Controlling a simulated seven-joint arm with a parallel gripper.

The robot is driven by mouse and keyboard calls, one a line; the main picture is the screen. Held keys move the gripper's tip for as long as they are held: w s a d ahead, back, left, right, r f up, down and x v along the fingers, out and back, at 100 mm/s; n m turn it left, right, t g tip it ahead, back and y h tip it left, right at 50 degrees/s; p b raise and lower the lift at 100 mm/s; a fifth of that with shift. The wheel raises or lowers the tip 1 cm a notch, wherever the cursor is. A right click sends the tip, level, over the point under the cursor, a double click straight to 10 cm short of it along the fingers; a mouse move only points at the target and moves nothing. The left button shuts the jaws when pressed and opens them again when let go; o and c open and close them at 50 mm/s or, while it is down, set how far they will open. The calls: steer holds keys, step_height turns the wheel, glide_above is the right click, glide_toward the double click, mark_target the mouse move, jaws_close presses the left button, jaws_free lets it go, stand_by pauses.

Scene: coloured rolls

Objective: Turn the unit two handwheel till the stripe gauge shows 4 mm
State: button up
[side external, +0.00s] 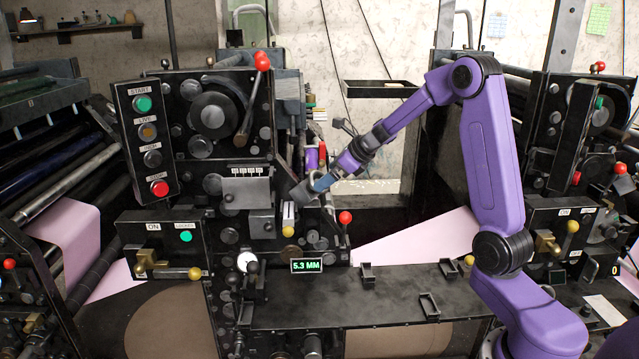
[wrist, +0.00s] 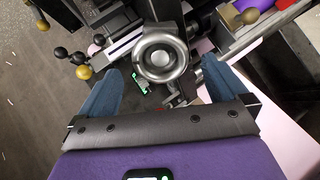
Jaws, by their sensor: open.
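A silver round handwheel (wrist: 160,57) is in the upper middle of the wrist view. My gripper (wrist: 162,74) has its two blue fingers wide apart, one at each side of the wheel, with gaps between them and its rim. In the side external view my gripper (side external: 318,186) is at the right side of the black press unit, and its fingers partly hide the wheel there. The gauge display (side external: 306,265) below reads 5.3 MM in green. I cannot tell from these frames whether the fingers are level with the rim.
Levers with red knobs (side external: 345,217) and yellow knobs stand close to the wheel. A button panel (side external: 152,140) is on the unit's left. A dark ledge with small brackets (side external: 367,275) lies below my arm. Pink paper (side external: 420,240) runs behind it.

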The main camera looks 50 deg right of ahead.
steer(key=shift+x, duration=2.55)
steer(key=shift+r, duration=0.1)
steer(key=c, duration=1)
steer(key=shift+o, duration=0.2)
steer(key=shift+n, duration=0.3)
